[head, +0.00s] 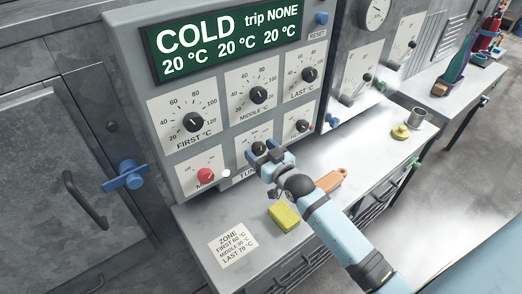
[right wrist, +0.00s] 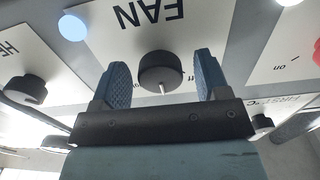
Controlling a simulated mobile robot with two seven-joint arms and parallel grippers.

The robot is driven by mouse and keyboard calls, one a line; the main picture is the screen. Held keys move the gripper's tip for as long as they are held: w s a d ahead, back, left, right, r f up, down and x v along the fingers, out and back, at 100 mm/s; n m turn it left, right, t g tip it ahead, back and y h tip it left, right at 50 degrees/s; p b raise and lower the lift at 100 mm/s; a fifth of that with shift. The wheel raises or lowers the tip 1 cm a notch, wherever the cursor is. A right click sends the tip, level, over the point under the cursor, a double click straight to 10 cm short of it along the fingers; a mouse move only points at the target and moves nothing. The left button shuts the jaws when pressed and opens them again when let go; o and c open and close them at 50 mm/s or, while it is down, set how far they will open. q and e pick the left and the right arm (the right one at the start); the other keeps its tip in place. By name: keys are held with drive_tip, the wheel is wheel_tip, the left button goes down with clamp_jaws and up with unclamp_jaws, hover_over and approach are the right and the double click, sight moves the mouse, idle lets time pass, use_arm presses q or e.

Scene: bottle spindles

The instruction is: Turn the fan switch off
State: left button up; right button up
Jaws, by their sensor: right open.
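The fan switch is a black round knob (right wrist: 160,68) with a pale pointer, on a white plate marked FAN, upside down in the right wrist view. The pointer points toward the lower edge of that view. My right gripper (right wrist: 161,78) is open, with one blue finger on each side of the knob. I cannot tell whether the fingers touch it. In the head view my right gripper (head: 265,153) is at the lower middle of the control panel (head: 213,137) and hides part of the plate there. My left gripper is not in view.
A red knob (head: 205,175) is left of the gripper, and another black knob (head: 302,126) is to its right. A yellow sponge (head: 284,216), an orange-handled item (head: 331,180) and a zone note (head: 233,244) lie on the bench below. A blue handle (head: 125,177) sticks out at left.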

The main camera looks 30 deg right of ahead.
drive_tip(key=c, duration=0.9)
drive_tip(key=shift+n, duration=0.3)
drive_tip(key=shift+r+n+p, duration=0.1)
drive_tip(key=shift+n+p, duration=0.4)
drive_tip(key=shift+p, duration=0.15)
drive_tip(key=shift+n+p, duration=0.6)
drive_tip(key=shift+n, duration=0.6)
drive_tip(key=n+p, duration=0.1)
drive_tip(key=n, duration=0.3)
drive_tip(key=shift+n, duration=0.4)
drive_tip(key=o, duration=0.9)
